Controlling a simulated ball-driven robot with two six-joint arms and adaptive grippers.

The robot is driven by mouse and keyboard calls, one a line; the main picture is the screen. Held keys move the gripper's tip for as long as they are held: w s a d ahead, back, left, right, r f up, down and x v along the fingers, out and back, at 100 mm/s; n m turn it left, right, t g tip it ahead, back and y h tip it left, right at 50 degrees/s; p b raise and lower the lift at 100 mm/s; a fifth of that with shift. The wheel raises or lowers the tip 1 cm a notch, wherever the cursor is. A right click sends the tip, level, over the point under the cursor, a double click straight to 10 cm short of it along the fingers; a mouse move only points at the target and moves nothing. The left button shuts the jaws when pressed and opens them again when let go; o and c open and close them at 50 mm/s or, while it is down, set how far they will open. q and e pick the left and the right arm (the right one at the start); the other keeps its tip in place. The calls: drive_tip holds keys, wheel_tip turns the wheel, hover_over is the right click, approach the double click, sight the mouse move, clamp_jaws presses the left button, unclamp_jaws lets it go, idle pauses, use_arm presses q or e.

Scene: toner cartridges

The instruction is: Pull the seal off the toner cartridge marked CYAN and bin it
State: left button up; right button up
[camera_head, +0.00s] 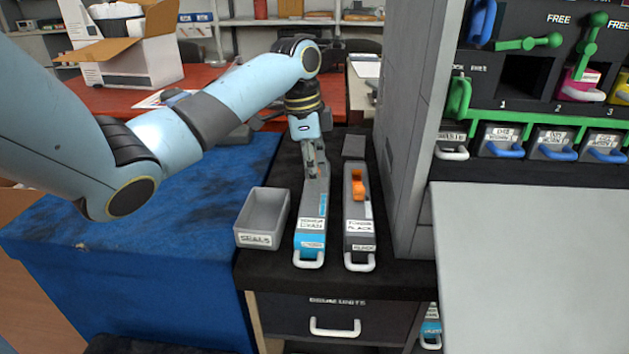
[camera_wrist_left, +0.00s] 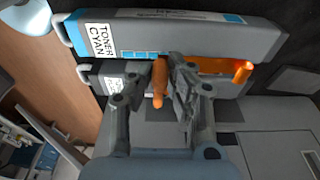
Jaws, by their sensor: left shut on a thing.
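The CYAN toner cartridge (camera_head: 312,232), grey with blue patches and a white handle, lies on the black top of a drawer cabinet. In the wrist view the CYAN cartridge (camera_wrist_left: 195,38) is at the top. My left gripper (camera_head: 313,165) is low over the cartridge's rear part, shut on the orange seal; the exact grip is partly hidden. The left gripper's fingers (camera_wrist_left: 155,88) also show in the wrist view, with orange between them. A grey bin marked SEALS (camera_head: 258,239) stands left of the cartridge and looks empty.
A BLACK toner cartridge (camera_head: 359,222) with an orange piece (camera_head: 358,187) lies close on the right. The tall grey machine (camera_head: 408,120) rises beyond it. A blue-covered surface (camera_head: 140,215) is left of the bin. A bare grey surface (camera_head: 535,260) is at the lower right.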

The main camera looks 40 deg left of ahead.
use_arm(q)
wheel_tip(320, 180, up, 8)
drive_tip(key=p, duration=0.2)
drive_tip(key=shift+f+p, duration=0.1)
drive_tip(key=shift+p, duration=0.25)
wheel_tip(320, 180, up, 3)
drive_tip(key=p, duration=0.4)
drive_tip(key=shift+f, duration=0.15)
drive_tip(key=shift+s, duration=0.15)
